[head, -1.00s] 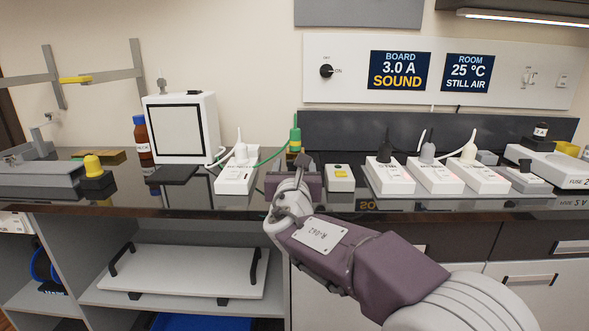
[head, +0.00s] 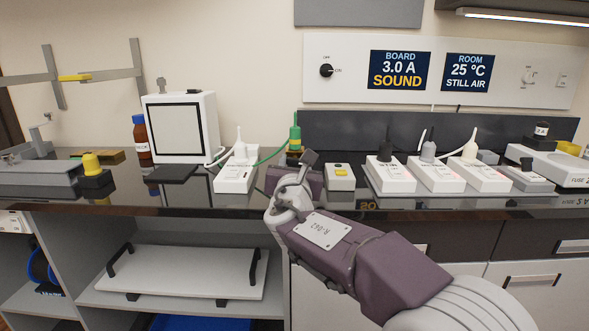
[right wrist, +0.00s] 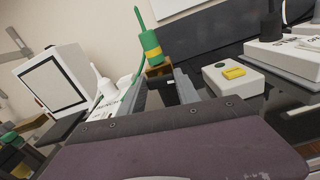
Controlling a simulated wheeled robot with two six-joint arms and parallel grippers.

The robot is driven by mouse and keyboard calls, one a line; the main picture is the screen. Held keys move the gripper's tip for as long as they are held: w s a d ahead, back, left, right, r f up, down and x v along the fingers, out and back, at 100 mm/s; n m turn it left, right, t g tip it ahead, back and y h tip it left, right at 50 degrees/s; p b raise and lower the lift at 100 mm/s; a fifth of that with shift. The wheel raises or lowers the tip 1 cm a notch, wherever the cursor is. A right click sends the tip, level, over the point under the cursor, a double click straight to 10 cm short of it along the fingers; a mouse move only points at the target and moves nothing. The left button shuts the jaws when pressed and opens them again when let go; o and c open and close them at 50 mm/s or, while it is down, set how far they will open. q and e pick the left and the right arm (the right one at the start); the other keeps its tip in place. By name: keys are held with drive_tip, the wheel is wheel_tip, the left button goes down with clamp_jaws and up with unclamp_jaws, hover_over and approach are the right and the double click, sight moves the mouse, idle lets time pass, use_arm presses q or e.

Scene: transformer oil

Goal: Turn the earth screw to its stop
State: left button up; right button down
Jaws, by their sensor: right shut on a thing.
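In the head view my right gripper (head: 304,166) is rolled, with one finger tilted up. My left gripper is out of view.
A white box with a yellow button (head: 340,176) stands close to the right of the gripper. A white lead box (head: 236,178) stands to the left. Several more boxes with leads line the right. The board display (head: 400,71) reads 3.0 A SOUND.

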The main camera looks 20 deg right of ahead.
drive_tip(key=m+b, duration=0.5)
drive_tip(key=shift+d+f, duration=0.1)
drive_tip(key=shift+f, duration=0.25)
drive_tip(key=m+b, duration=0.3)
drive_tip(key=m, duration=0.2)
drive_tip(key=shift+m+b, duration=0.4)
drive_tip(key=m+b, duration=0.4)
drive_tip(key=m, duration=0.2)
drive_tip(key=shift+d+f, duration=0.1)
drive_tip(key=shift+f, duration=0.05)
drive_tip(key=m+b, duration=0.2)
drive_tip(key=m, duration=0.3)
drive_tip(key=shift+m, duration=0.4)
drive_tip(key=c, duration=0.9)
unclamp_jaws()
